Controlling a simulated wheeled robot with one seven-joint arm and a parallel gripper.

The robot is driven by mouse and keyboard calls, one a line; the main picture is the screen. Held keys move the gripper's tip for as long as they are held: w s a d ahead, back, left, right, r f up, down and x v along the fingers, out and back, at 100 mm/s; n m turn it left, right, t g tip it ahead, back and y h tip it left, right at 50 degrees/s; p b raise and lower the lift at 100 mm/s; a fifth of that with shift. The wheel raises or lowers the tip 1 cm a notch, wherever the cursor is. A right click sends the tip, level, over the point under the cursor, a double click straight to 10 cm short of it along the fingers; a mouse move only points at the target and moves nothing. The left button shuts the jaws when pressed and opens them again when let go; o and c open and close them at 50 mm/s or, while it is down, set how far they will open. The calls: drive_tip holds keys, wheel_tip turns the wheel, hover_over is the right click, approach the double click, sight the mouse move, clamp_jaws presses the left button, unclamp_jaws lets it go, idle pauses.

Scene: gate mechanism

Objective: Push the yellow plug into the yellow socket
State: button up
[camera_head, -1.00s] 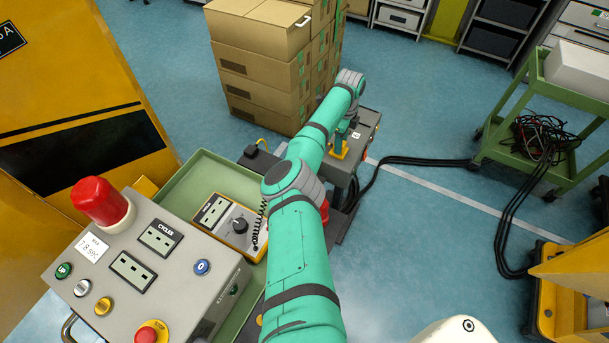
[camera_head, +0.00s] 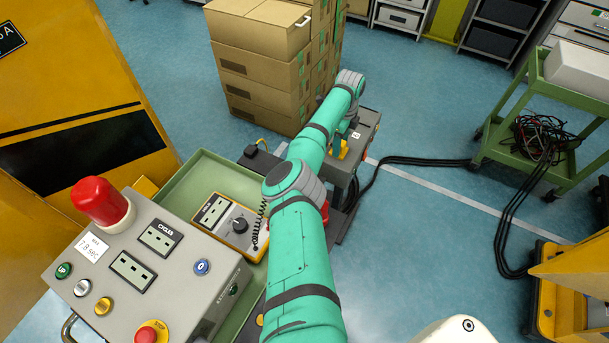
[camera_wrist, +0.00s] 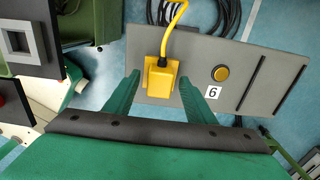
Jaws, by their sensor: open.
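The yellow plug (camera_wrist: 160,78), with a yellow cable (camera_wrist: 176,18) rising from it, is at the left part of a grey panel in the wrist view. My gripper (camera_wrist: 159,82) is open, with one green finger on each side of the plug. Whether a finger touches it I cannot tell. The yellow socket cannot be told apart from the plug, so the depth of the plug is not clear. In the head view, a piece of yellow (camera_head: 343,149) shows beside my arm, which hides most of the gripper area.
The grey panel (camera_wrist: 262,62) carries a round yellow button (camera_wrist: 221,73) and a label "6" right of the plug. A dark block with a square opening (camera_wrist: 22,42) is at the left. Stacked cartons (camera_head: 262,75) stand behind. Black cables (camera_head: 425,161) cross the floor.

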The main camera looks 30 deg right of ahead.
drive_tip(key=shift+r, duration=0.1)
wheel_tip(320, 180, up, 11)
drive_tip(key=shift+f, duration=0.2)
drive_tip(key=shift+s, duration=0.15)
